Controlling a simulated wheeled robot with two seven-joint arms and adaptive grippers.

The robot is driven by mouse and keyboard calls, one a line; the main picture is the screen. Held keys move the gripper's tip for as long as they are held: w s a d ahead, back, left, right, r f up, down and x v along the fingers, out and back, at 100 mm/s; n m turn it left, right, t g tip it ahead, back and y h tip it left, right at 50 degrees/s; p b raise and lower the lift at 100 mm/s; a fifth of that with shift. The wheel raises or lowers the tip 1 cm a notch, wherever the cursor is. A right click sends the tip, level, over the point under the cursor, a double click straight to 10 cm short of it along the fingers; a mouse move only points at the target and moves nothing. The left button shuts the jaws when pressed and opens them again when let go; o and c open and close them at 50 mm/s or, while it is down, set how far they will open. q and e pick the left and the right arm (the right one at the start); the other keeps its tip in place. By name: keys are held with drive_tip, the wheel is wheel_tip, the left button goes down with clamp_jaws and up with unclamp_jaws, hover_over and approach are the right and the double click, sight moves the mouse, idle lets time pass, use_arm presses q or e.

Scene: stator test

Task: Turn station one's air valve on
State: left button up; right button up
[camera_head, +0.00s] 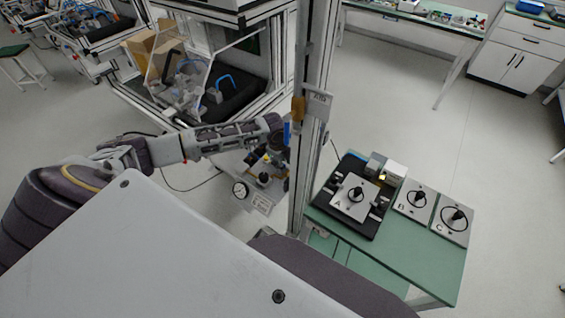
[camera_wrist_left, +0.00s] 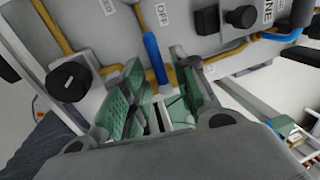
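The air valve's blue lever handle (camera_wrist_left: 155,60) shows in the left wrist view, pointing down in the picture from a grey panel (camera_wrist_left: 125,22). My right gripper is out of view.
A metal post (camera_head: 313,100) stands just right of my left gripper. Yellow pipe (camera_wrist_left: 52,25) and black knobs (camera_wrist_left: 70,82) are near the fingers. A green table (camera_head: 420,250) with plates stands to the right.

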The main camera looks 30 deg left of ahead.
use_arm(q)
clamp_jaws()
